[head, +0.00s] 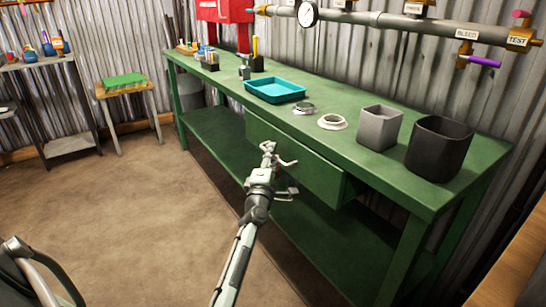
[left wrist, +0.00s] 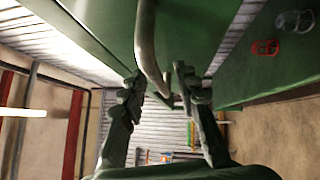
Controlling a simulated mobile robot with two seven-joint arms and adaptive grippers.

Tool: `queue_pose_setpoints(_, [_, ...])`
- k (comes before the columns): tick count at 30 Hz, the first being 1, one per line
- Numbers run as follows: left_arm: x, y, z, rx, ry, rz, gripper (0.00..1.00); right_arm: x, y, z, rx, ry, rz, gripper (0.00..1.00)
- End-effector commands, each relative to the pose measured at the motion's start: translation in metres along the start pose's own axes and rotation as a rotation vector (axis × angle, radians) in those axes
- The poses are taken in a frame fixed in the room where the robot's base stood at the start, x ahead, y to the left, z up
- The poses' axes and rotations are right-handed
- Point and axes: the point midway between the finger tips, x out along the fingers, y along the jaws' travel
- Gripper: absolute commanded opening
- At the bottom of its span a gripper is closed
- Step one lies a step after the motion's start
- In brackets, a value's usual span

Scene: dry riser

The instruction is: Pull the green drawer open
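The green drawer (head: 318,172) sits under the top of the green workbench, and its front looks closed, with no opening visible above it. My left gripper (head: 279,156) is in front of the drawer's left part and covers its handle in the head view. In the left wrist view, the curved metal handle (left wrist: 150,58) runs down between the two fingers of my left gripper (left wrist: 160,82). The fingers are apart, on either side of the handle, with a narrow gap; contact is not clear. My right gripper is not in view.
On the bench (head: 445,192) stand a teal tray (head: 275,90), a grey square pot (head: 379,128), a dark pot (head: 438,150) and small round parts. A lower shelf (head: 222,138) lies under the bench. The floor (head: 120,210) left of my arm is clear.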

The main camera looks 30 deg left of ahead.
Motion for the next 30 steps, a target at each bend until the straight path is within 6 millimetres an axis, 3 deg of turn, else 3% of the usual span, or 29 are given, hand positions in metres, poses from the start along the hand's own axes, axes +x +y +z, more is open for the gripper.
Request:
queue_pose_setpoints(6, [0.0005,-0.0002,0.0001,0.001,0.0,-0.001,0.31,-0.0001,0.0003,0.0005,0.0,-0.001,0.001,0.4])
queue_pose_setpoints(14, [0.0003,-0.0003,0.0002,0.001,-0.001,-0.001,0.0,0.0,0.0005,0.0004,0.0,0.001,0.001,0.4])
queue_pose_setpoints(30, [-0.001,0.0,-0.0008,0.001,-0.001,-0.001,0.0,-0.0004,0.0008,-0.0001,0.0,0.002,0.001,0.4])
